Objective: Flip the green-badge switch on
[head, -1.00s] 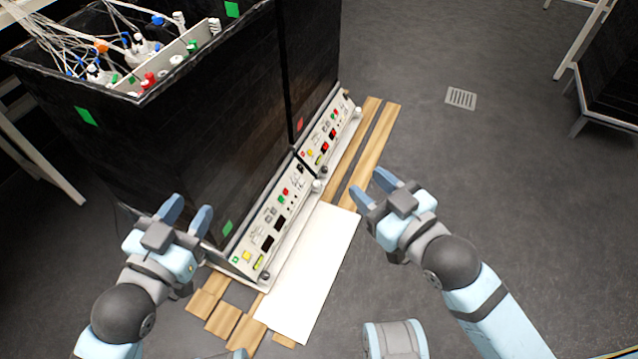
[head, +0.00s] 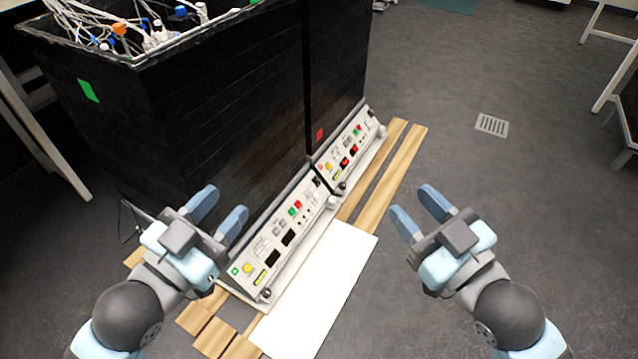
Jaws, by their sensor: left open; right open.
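The near control panel (head: 275,244) slopes along the foot of the black shaker cabinet. It carries a small green badge (head: 235,271) at its near left end, a yellow button (head: 247,268), green and red buttons, and two dark displays (head: 288,237). A small black part (head: 317,181) shows at its far end; I cannot tell whether it is the switch, nor its position. My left gripper (head: 222,202) is open and empty, left of the near panel in the picture. My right gripper (head: 413,200) is open and empty, right of the panels over the floor.
The far panel (head: 347,150) has a red badge (head: 320,167) and lit red digits. A white board (head: 318,285) and wooden slats (head: 398,170) lie before the panels. Open grey floor with a drain (head: 492,125) lies to the right.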

